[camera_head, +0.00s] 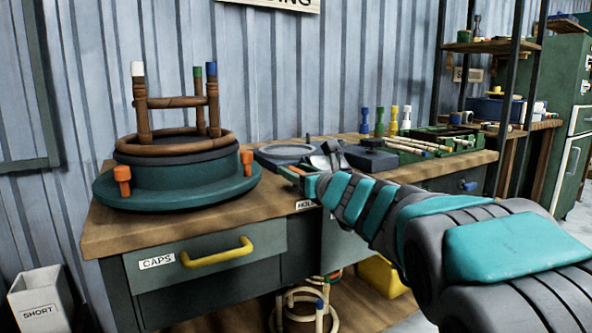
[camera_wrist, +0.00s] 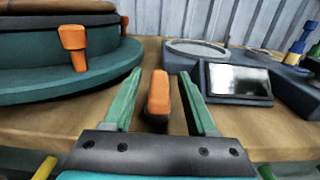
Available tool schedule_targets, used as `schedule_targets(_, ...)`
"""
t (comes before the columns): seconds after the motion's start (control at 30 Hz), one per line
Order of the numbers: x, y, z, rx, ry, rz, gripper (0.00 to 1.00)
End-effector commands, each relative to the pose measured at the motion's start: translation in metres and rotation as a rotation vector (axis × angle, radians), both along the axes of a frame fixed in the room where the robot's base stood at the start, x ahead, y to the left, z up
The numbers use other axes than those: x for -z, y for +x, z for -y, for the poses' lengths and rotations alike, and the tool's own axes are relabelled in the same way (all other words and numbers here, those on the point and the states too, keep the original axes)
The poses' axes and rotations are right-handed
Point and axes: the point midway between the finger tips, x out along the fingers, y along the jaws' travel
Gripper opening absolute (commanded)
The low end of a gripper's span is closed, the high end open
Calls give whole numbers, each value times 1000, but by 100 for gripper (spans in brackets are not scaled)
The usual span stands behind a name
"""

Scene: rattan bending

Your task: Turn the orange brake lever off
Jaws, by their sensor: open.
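The orange brake lever (camera_wrist: 159,93) stands at the bench's front part, seen in the wrist view between my two teal fingers. My gripper (camera_wrist: 160,76) is open, with one finger on each side of the lever and a visible gap to both. In the head view my gripper (camera_head: 292,174) is over the bench's front edge, right of the teal turntable (camera_head: 190,188); the lever is largely hidden there. The turntable carries orange clamps (camera_head: 123,178) and a rattan stool frame (camera_head: 172,145).
A dark device with a round plate (camera_wrist: 197,50) and a screen (camera_wrist: 238,80) stands behind the lever to the right. A yellow drawer handle (camera_head: 217,252) juts from the bench front. A green tray of sticks (camera_head: 430,146) lies farther right.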

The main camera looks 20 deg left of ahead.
Motion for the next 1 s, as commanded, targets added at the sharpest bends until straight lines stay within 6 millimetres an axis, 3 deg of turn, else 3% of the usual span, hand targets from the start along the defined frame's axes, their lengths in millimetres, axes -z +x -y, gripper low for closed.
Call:
schedule_targets(0.3,-1,1,-1,0,1,2,56)
schedule_targets(0.8,-1,1,-1,-1,-1,2,0)
schedule_targets(1.0,-1,1,-1,-1,0,3,0)
